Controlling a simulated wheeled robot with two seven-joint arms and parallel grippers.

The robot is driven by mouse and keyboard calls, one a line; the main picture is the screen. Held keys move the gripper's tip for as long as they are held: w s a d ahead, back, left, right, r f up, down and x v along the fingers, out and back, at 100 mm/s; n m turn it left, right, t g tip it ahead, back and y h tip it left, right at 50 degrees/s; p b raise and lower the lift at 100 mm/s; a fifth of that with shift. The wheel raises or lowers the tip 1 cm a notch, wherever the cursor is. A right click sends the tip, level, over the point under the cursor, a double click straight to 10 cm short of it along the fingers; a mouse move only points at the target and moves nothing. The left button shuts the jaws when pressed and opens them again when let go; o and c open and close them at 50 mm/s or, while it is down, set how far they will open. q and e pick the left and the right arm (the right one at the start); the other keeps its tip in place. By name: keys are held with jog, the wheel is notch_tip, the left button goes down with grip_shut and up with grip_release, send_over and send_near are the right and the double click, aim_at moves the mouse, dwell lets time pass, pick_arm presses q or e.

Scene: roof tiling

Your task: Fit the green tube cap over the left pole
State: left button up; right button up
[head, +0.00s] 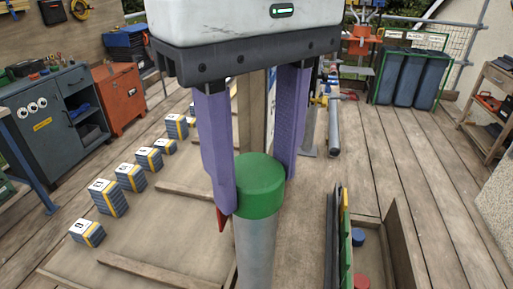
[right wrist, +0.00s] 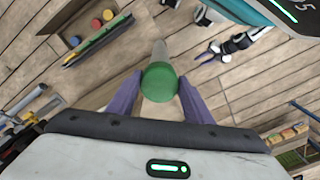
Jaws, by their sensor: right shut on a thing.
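The green tube cap (head: 260,185) sits at the top end of a grey pole (head: 256,250). The cap's lower rim meets the pole, and I cannot see how deep the pole goes inside. My right gripper (head: 254,192) reaches down from above, its purple fingers shut on the cap's two sides. In the right wrist view the cap (right wrist: 160,82) lies between the fingertips, with the pole (right wrist: 159,52) running away behind it. A small white, black and purple shape (right wrist: 232,46) there looks like my left gripper; its jaws are unclear.
A wooden tray (head: 395,240) with a green rack (head: 345,235) and coloured round pieces stands at the lower right. Numbered blocks (head: 108,197) stand in a row on the left. Open plank floor lies on the right.

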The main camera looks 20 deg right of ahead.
jog(key=shift+f+b, duration=0.35)
jog(key=shift+f, duration=1.15)
jog(key=o, duration=1.1)
